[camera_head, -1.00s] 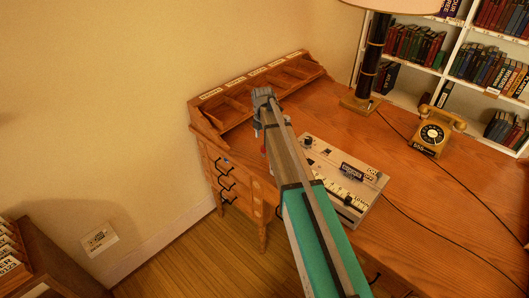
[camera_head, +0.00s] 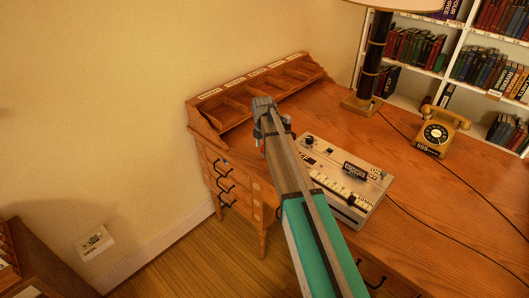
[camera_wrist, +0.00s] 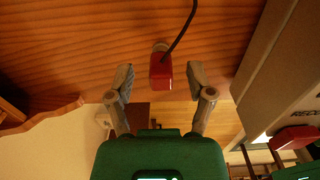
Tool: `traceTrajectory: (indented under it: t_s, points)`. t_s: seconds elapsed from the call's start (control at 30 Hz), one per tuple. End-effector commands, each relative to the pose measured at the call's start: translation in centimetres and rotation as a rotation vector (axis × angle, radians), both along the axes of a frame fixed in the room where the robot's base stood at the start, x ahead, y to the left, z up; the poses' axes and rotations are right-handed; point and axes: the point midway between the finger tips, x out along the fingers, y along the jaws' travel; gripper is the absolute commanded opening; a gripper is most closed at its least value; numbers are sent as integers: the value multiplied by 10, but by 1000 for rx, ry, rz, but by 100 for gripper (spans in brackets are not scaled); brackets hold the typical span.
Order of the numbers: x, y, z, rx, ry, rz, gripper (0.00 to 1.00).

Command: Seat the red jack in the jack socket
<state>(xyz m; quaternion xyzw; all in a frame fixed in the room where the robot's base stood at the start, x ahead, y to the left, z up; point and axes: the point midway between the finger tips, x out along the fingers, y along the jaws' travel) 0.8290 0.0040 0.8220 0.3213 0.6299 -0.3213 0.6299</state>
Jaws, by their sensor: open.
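The red jack (camera_wrist: 160,72) shows in the wrist view, with a grey end and a black cable running up out of the picture. It is in front of the wooden desk surface. My gripper (camera_wrist: 160,80) is open, with one finger on each side of the jack and a visible gap on both sides. I cannot make out the jack socket in either view.
The recorder box also shows at the right of the wrist view (camera_wrist: 270,60), with a red part (camera_wrist: 297,138) beside its lettering. A wooden pigeonhole rack (camera_head: 235,105) stands at the desk's back left. A lamp (camera_head: 372,70) and a telephone (camera_head: 440,132) stand farther back.

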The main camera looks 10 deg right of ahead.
Motion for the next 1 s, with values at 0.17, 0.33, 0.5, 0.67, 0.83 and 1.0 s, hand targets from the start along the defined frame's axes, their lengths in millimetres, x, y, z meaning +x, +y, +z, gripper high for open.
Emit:
traceTrajectory:
  t_s: [0.17,0.33,0.5,0.67,0.83,1.0]
  points:
    - [0,0,0,0,0,0,69]
    - [0,0,0,0,0,0,67]
    - [0,0,0,0,0,1,35]
    - [0,0,0,0,0,1,5]
    - [0,1,0,0,0,1,0]
    - [0,1,0,0,0,1,0]
